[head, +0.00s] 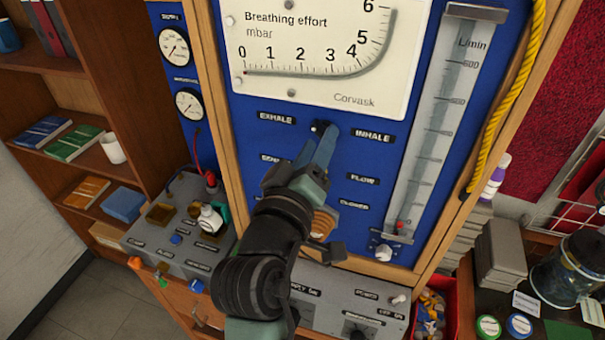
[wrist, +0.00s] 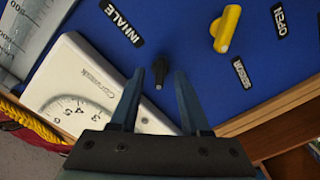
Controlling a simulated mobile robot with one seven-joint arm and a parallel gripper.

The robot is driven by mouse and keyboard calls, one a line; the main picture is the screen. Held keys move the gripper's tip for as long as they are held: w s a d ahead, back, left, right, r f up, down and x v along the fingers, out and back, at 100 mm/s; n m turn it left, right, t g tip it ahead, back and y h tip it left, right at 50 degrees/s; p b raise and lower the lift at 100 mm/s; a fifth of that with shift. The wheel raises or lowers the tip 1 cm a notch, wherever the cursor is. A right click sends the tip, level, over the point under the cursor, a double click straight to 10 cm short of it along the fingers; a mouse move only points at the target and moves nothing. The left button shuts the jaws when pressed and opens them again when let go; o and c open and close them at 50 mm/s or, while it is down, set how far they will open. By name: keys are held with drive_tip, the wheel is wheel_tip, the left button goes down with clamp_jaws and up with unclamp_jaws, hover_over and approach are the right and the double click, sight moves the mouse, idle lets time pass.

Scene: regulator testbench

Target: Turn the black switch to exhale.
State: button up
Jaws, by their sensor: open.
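The black switch (head: 319,127) sits on the blue panel between the EXHALE label (head: 276,118) and the INHALE label (head: 372,136), just below the white gauge. In the wrist view it is a small black lever (wrist: 160,70) with a pale tip toward the bottom of the picture. I cannot tell which label it points to. My gripper (head: 316,146) is open, and in the wrist view its two fingertips (wrist: 158,73) stand on either side of the lever, with visible gaps. The INHALE label (wrist: 122,22) is at upper left there; the EXHALE label is not visible there.
A yellow lever (wrist: 227,28) with an OPEN label (wrist: 281,20) is close to my gripper. The gauge box (head: 318,55) protrudes above the switch. A flow tube (head: 436,120) stands at right, and a grey control box (head: 175,240) at lower left.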

drive_tip(key=b+v, duration=0.4)
drive_tip(key=v, duration=0.8)
